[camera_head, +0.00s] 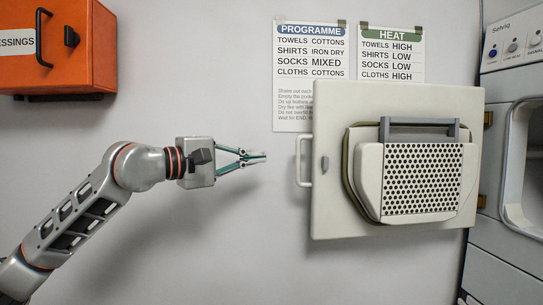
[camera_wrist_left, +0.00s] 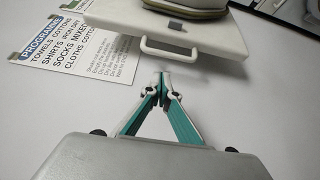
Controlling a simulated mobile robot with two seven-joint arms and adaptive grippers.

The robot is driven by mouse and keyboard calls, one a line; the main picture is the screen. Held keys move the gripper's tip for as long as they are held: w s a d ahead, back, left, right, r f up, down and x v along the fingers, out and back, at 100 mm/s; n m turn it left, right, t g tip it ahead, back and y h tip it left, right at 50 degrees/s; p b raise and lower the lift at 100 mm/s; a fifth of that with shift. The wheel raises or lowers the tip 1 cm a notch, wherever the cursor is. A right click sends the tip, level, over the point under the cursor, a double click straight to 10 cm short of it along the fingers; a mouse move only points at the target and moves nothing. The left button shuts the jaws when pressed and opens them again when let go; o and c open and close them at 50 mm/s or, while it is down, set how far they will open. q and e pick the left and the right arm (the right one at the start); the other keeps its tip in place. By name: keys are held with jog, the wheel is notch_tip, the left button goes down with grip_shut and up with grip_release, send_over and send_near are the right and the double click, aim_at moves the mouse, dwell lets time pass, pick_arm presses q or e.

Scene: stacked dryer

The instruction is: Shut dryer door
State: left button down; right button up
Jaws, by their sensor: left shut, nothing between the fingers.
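The dryer door (camera_head: 330,215) is a square white panel that stands open, swung out to the left of the dryer (camera_head: 495,165). Its inner side faces me, with a perforated filter piece (camera_head: 422,178) and a grey bar on it. A white handle (camera_head: 301,160) sits on the door's left edge. My left gripper (camera_head: 262,158) is shut and empty, to the left of the handle and apart from it. In the left wrist view the gripper (camera_wrist_left: 164,80) points toward the handle (camera_wrist_left: 168,52), with a gap between them. My right gripper is not in view.
An orange box (camera_head: 65,45) with a dark handle is on the wall at upper left. Programme (camera_head: 311,50) and heat (camera_head: 390,52) posters hang behind the door. The dryer's round opening (camera_head: 525,165) is uncovered at right. The wall below my left gripper is clear.

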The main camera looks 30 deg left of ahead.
pick_arm(q)
jog(key=p+x, duration=0.1)
jog(key=x, duration=0.9)
jog(key=shift+a+p, duration=0.15)
jog(key=shift+p, duration=0.2)
jog(key=shift+s, duration=0.15)
